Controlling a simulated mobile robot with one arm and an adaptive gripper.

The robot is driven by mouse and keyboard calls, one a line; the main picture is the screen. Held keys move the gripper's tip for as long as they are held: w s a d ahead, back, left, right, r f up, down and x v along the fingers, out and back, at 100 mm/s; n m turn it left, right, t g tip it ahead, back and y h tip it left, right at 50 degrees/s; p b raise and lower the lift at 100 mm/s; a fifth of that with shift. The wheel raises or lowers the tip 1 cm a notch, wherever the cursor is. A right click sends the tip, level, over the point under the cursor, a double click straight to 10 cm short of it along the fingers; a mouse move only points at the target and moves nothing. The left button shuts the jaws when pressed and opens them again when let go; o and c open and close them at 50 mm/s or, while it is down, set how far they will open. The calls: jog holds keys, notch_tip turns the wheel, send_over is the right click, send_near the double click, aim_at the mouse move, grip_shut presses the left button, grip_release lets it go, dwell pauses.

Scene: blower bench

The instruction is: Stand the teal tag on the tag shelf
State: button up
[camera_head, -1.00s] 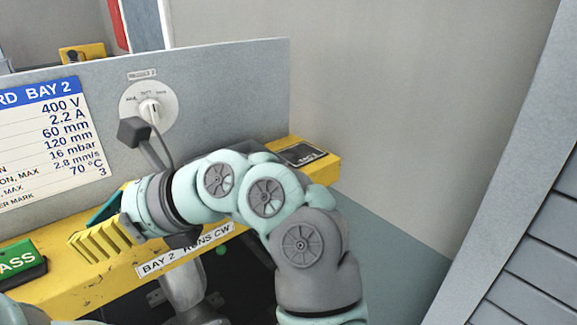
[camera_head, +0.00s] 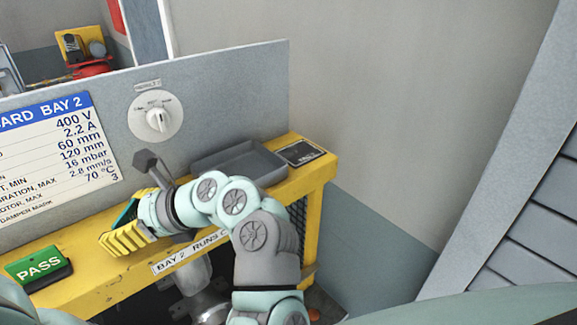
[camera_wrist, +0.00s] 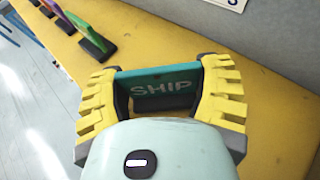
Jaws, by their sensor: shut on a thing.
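The teal tag (camera_wrist: 160,86), lettered SHIP and with a dark lower part, is upright between the two yellow fingers of my gripper (camera_wrist: 159,95) in the wrist view. The fingers are shut on its left and right edges. In the head view my gripper (camera_head: 125,228) is over the left part of the yellow ledge (camera_head: 75,285), and only a teal sliver of the tag (camera_head: 124,214) shows behind the fingers. I cannot tell whether the tag's foot touches the ledge. Which surface is the tag shelf is not marked.
A green PASS tag (camera_head: 38,267) stands left of my gripper. More tags, including a purple one (camera_wrist: 68,17), stand in a row in the wrist view. The grey panel with a dial (camera_head: 156,117) rises behind.

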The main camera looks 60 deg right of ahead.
jog(key=shift+f+b, duration=0.25)
jog(key=shift+b, duration=0.15)
jog(key=o, duration=1.2)
jog(key=shift+r, duration=0.1)
jog(key=shift+r, duration=0.1)
jog(key=shift+r+p, duration=0.2)
jog(key=shift+p, duration=0.25)
jog(key=shift+b+v, duration=4.25)
jog(key=shift+v, duration=1.7)
jog(key=shift+s+f, duration=0.1)
jog(key=shift+f, duration=0.05)
